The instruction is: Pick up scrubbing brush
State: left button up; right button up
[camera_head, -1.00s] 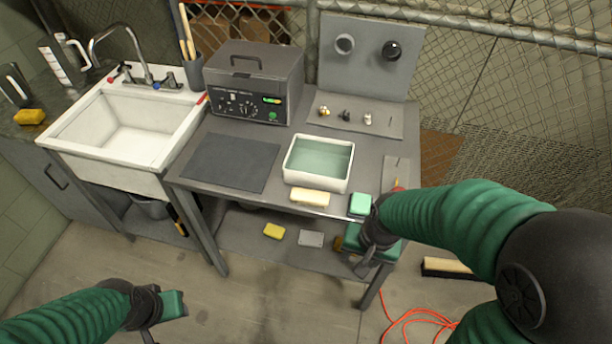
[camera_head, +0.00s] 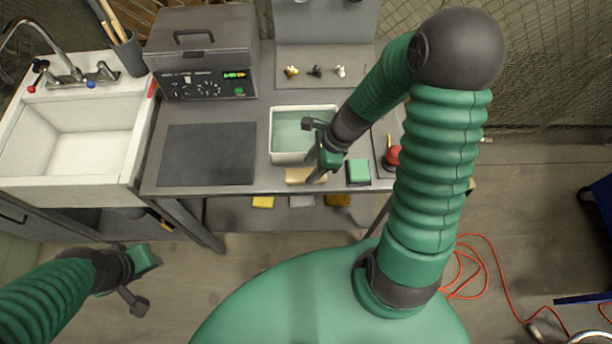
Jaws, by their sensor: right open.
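A tan block (camera_head: 295,174), which looks like the scrubbing brush, lies near the front edge of the grey table, just in front of the white tank of pale green liquid (camera_head: 290,155). My right gripper (camera_head: 312,151) is open and empty. It hangs over the tank's front right part, its lower finger in front of the block's right end. I cannot tell whether it touches the block.
A green sponge (camera_head: 358,171) lies right of the block, with a red button (camera_head: 391,156) beyond it. A dark mat (camera_head: 208,154) lies left of the tank. A control box (camera_head: 200,60) and small fittings stand behind. The sink (camera_head: 80,140) is at the left.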

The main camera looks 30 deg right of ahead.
aim_at(306, 174)
jog(key=x, duration=0.3)
jog(key=shift+w+f, duration=0.1)
jog(key=shift+f, duration=0.15)
jog(key=shift+a+f, duration=0.15)
jog(key=shift+f, duration=0.05)
jog(key=shift+r, duration=0.1)
jog(key=shift+a, duration=0.1)
grip_shut()
